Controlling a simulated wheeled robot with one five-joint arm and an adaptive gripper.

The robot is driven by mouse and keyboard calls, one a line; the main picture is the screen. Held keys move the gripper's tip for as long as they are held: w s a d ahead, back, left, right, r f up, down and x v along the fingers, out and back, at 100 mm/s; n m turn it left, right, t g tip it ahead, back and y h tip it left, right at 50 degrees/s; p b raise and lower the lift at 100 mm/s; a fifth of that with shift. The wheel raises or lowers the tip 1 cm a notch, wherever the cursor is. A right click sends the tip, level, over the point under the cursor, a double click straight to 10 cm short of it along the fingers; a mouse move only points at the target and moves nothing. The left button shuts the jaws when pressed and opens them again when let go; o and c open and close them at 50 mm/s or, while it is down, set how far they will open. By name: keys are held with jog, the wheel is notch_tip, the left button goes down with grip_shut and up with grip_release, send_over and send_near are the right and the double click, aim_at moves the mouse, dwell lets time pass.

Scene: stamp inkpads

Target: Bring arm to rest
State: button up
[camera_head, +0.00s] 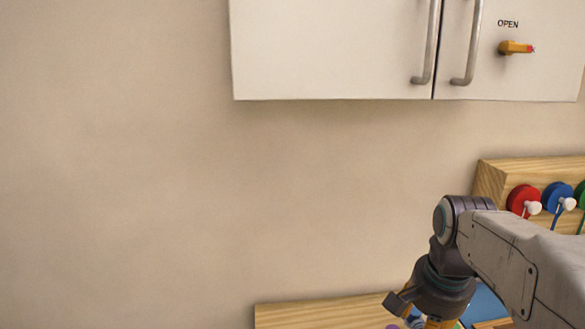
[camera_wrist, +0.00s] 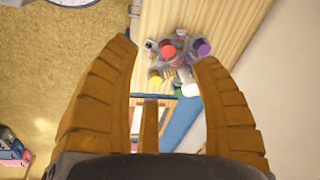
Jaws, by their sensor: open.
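Beyond the fingertips in the wrist view, a cluster of small coloured items (camera_wrist: 180,55), with red, purple, yellow and green parts, stands on a wooden surface (camera_wrist: 160,15). What each item is cannot be told.
A white wall cabinet (camera_head: 330,50) with two handles and a yellow knob (camera_head: 514,47) under the word OPEN hangs above. A wooden rack (camera_head: 490,178) with red (camera_head: 523,198) and blue (camera_head: 557,196) discs is at right. The wooden tabletop (camera_head: 310,314) lies below; the left wall is bare.

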jog(key=s+a+f+n, duration=0.2)
jog(key=s+n, duration=0.3)
jog(key=s, duration=0.2)
jog(key=s+a+f+n+t, duration=0.1)
jog(key=s+a+f+n, duration=0.1)
jog(key=s+n, duration=0.4)
jog(key=shift+s+a+f+t, duration=0.3)
jog(key=shift+s+f, duration=0.45)
jog(key=shift+s, duration=0.1)
